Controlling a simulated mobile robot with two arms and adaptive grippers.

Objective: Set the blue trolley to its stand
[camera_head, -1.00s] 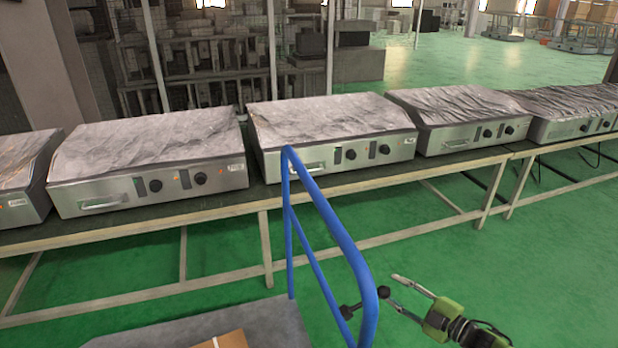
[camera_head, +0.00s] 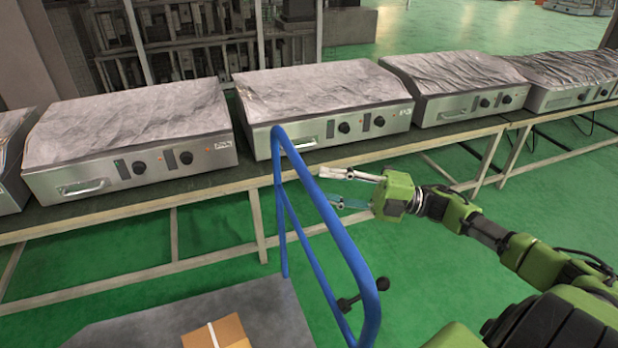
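The blue trolley handle (camera_head: 335,236) rises in the lower middle of the head view, at the right side of the grey trolley deck (camera_head: 130,325). A dark knob fitting shows on the handle's lower bend. My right gripper (camera_head: 333,188) is open, its fingers pointing left toward the upper part of the handle rail. The fingertips are close to the rail in the picture; I cannot tell if they touch it. Nothing shows between the fingers. My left gripper is not in view. No stand for the trolley can be made out.
A cardboard box (camera_head: 217,333) lies on the deck. A long conveyor table (camera_head: 190,191) runs behind the trolley, carrying several heating units, among them the middle one (camera_head: 326,108), with wrinkled covers. Green floor (camera_head: 420,285) is open right of the handle.

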